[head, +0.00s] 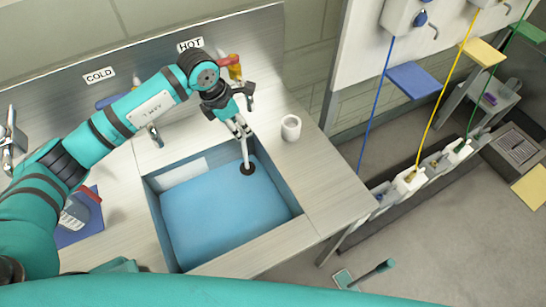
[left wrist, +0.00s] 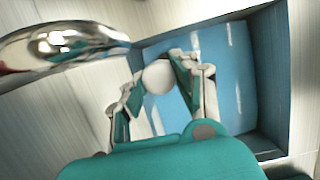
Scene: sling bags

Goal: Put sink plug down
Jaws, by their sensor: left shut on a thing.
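The sink plug (head: 246,152) is a white upright stem with a dark round disc at its lower end. My left gripper (head: 242,130) is shut on the top of the stem, above the far right part of the sink. The sink (head: 285,183) is a basin that looks full of blue water. The disc is at or just above the blue surface; I cannot tell which. In the left wrist view the plug's white rounded top (left wrist: 157,76) sits between the fingers (left wrist: 160,92). My right gripper is not in view.
A metal spout (head: 153,136) stands at the sink's back edge and shows large in the left wrist view (left wrist: 60,42). A white cup (head: 291,128) stands on the counter right of the sink. An orange-red tap (head: 234,66) is behind my gripper. A blue mat (head: 82,222) lies left.

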